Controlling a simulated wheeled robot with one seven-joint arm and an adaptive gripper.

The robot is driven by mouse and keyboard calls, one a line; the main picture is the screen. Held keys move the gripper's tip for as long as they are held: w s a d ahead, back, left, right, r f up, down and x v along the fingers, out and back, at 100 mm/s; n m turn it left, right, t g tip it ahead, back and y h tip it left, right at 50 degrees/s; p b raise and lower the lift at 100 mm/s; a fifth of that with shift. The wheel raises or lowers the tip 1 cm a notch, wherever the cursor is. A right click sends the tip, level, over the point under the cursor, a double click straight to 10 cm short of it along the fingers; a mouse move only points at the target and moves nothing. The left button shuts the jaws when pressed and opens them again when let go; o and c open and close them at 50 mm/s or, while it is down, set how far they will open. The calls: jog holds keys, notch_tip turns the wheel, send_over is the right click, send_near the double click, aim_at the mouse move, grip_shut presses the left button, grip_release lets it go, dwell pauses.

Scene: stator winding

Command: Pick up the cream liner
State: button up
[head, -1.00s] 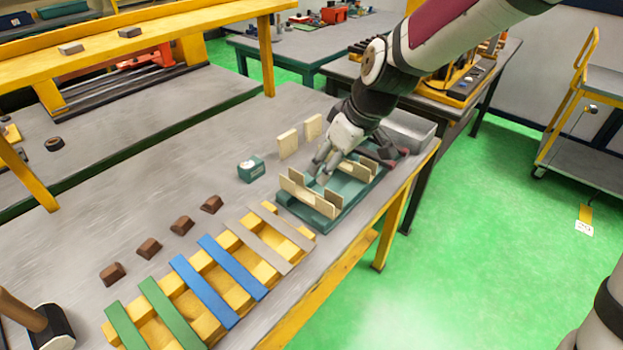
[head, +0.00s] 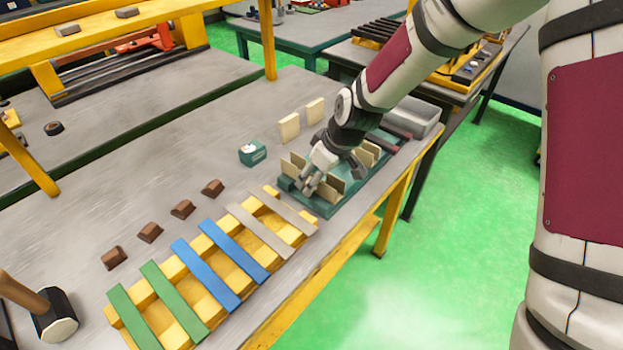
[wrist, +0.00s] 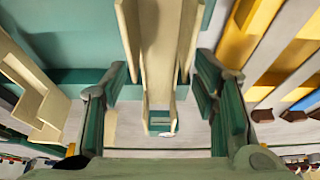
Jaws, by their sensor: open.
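A cream liner (wrist: 158,70), a folded channel with upright walls, lies between the fingers in the wrist view. It is one of the cream pieces in the green tray (head: 325,210); another cream piece (head: 368,152) stands farther along that tray. My gripper (head: 309,188) is low over the near end of the tray. In the wrist view its fingers (wrist: 162,105) are apart, one on each side of the liner, with gaps visible. The fingers partly hide the liner in the head view. Two more cream pieces (head: 289,127) (head: 315,111) stand on the table behind the tray.
A yellow rack (head: 290,235) with green, blue and grey strips lies left of the tray. A small green box (head: 252,153) and several brown blocks (head: 183,209) sit behind. A grey bin (head: 413,117) is at the far right. A mallet (head: 52,318) lies front left.

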jog(key=shift+f, duration=0.25)
jog(key=c, duration=0.9)
jog(key=shift+c, duration=0.2)
jog(key=shift+r, duration=0.15)
